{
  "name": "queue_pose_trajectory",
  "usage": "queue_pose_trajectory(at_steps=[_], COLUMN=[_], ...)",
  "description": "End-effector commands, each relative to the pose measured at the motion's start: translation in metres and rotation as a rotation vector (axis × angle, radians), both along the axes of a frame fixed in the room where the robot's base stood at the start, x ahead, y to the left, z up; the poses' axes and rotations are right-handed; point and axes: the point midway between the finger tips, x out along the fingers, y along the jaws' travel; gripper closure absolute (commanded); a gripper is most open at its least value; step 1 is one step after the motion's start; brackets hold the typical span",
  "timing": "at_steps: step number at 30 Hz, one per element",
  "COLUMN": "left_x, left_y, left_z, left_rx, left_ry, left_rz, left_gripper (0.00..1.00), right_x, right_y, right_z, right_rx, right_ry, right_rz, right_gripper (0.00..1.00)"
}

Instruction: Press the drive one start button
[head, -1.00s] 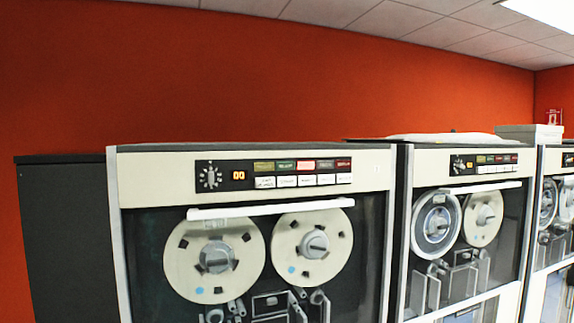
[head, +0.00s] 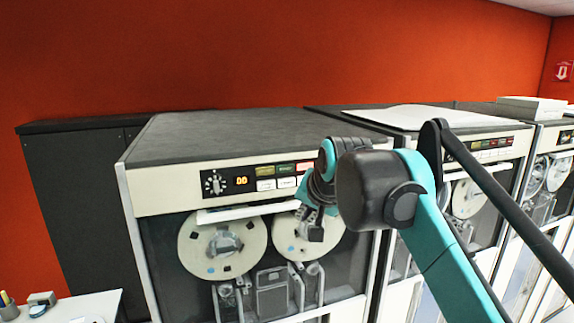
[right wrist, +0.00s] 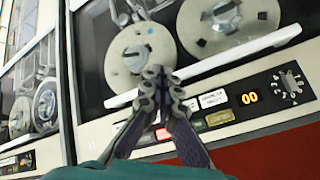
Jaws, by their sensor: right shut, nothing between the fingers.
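The nearest tape drive has a cream control strip (head: 160,190) with a dial and an orange "00" display (head: 241,181). Right of the display are a row of coloured labels, yellow, green (head: 285,169) and red, and a row of white push buttons (head: 286,183) below. Their lettering is too small to read, so I cannot tell which is start. My right gripper (head: 317,200) is in front of the strip and hides its right-hand buttons. The right wrist view, turned upside down, shows my right gripper (right wrist: 158,73) shut and empty; contact is unclear. My left gripper is out of view.
A white bar (head: 232,214) runs below the strip, above two reels (head: 205,260). More drives (head: 500,155) stand to the right. A dark cabinet (head: 70,180) is at left, and a white desk (head: 85,306) is at lower left.

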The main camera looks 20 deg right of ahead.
Motion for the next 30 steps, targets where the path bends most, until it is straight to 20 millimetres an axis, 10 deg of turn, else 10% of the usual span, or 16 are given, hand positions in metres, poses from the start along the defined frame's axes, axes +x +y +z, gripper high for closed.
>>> queue_pose_trajectory(at_steps=[20, 30], left_x=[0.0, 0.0], left_y=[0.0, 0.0], left_z=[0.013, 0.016], left_rx=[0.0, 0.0], left_ry=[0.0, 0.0], left_rz=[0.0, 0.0], left_gripper=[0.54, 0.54], right_x=[0.012, 0.055], right_y=[-0.003, -0.002], right_z=[0.026, 0.027], right_rx=[0.021, 0.021], right_ry=[-0.009, -0.009], right_rz=[-0.027, -0.027], right_gripper=[1.0, 1.0])
